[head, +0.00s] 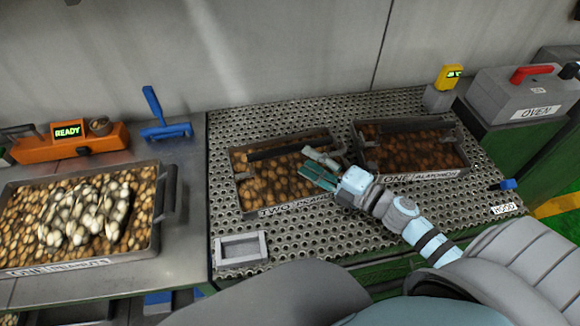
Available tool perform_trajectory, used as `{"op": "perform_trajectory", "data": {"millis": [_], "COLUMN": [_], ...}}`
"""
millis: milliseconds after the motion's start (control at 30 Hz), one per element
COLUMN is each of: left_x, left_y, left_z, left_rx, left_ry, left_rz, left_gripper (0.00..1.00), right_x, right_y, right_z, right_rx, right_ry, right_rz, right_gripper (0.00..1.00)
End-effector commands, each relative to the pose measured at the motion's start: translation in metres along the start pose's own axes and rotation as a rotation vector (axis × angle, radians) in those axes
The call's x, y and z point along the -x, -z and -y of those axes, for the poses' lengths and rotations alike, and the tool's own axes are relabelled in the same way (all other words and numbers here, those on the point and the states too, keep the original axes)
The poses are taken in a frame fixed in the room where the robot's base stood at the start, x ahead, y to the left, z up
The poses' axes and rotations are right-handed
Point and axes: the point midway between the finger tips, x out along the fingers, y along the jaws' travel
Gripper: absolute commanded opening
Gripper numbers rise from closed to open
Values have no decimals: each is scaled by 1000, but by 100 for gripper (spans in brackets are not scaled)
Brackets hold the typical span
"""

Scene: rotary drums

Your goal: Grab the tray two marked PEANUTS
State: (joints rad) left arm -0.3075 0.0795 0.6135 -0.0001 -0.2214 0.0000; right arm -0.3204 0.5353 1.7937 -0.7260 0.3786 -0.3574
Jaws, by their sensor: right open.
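The tray labelled TWO PEANUTS (242,190) sits on the perforated metal table, filled with brown nuts. A dark handle bar runs across its back part. Its label on the front edge is partly covered by my right gripper (314,170). That gripper is open, with its fingers over the tray's right side and pointing left. I cannot tell whether the fingers touch the tray. My left gripper is not in view.
A tray labelled ONE ALMONDS (432,173) stands just right. A larger tray labelled PEANUTS (155,240) is on the left table. A small grey frame (240,249) lies front left. An oven box (520,97) and a yellow device (450,75) stand at the back right.

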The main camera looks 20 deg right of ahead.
Motion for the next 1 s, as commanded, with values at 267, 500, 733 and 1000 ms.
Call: {"op": "perform_trajectory", "data": {"millis": [267, 500, 733, 1000], "left_x": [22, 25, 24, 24], "left_y": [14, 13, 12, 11], "left_z": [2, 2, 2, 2], "left_rx": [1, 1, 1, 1], "left_ry": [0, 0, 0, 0], "left_rz": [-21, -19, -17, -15], "left_gripper": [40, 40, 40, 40], "right_x": [-41, -66, -66, -65], "right_y": [0, 0, 0, 0], "right_z": [-8, -3, -3, -3], "right_rx": [-3, -1, 0, 0], "right_ry": [-2, 3, 3, 3], "right_rz": [0, -3, -3, -3], "right_gripper": [43, 43, 25, 0]}}
